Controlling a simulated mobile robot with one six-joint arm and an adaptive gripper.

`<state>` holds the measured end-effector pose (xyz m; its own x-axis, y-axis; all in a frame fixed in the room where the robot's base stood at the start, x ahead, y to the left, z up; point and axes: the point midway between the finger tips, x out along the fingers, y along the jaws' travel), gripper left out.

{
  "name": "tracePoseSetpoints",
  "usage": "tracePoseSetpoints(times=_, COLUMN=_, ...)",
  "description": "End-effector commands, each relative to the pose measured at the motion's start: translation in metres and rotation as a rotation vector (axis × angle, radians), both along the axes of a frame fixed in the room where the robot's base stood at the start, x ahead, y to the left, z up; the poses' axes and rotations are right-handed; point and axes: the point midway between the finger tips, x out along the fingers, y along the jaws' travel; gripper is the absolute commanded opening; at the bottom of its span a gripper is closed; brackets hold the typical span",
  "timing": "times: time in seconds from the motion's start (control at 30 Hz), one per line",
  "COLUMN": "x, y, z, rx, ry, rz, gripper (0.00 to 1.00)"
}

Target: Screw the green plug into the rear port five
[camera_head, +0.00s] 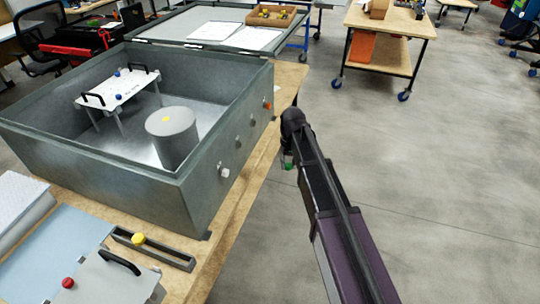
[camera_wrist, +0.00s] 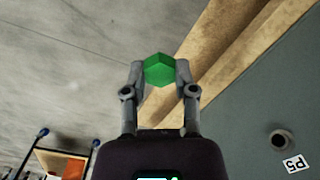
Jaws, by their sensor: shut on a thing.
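My gripper (camera_wrist: 160,76) is shut on the green plug (camera_wrist: 159,69), a hexagonal green piece held between the two fingertips. In the head view my gripper (camera_head: 288,158) hangs in the air to the right of the grey metal box (camera_head: 228,140), and a bit of green shows at its tip. In the wrist view, port five (camera_wrist: 281,139) is a round dark hole in the box's grey wall, beside a white "P5" label (camera_wrist: 296,163). The plug is apart from the port, up and to the left of it in that picture.
The box stands on a wooden bench (camera_head: 255,185). Its right wall also carries a white plug (camera_head: 224,172) and an orange plug (camera_head: 267,104). Inside are a white-topped stand (camera_head: 118,88) and a grey cylinder (camera_head: 172,135). Open floor lies to the right.

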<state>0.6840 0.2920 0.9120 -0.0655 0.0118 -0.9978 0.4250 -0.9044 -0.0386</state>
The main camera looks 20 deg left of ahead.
Motion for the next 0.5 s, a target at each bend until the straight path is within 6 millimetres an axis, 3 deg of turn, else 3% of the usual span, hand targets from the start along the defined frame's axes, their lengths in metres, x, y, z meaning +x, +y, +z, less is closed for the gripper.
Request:
tracePoseSetpoints(times=0.2, x=-0.001, y=0.025, z=-0.027, rx=0.046, ry=0.167, rz=-0.195, gripper=0.00)
tracePoseSetpoints(times=0.5, x=-0.007, y=0.053, z=-0.035, rx=0.220, ry=0.454, rz=-0.540, gripper=0.00)
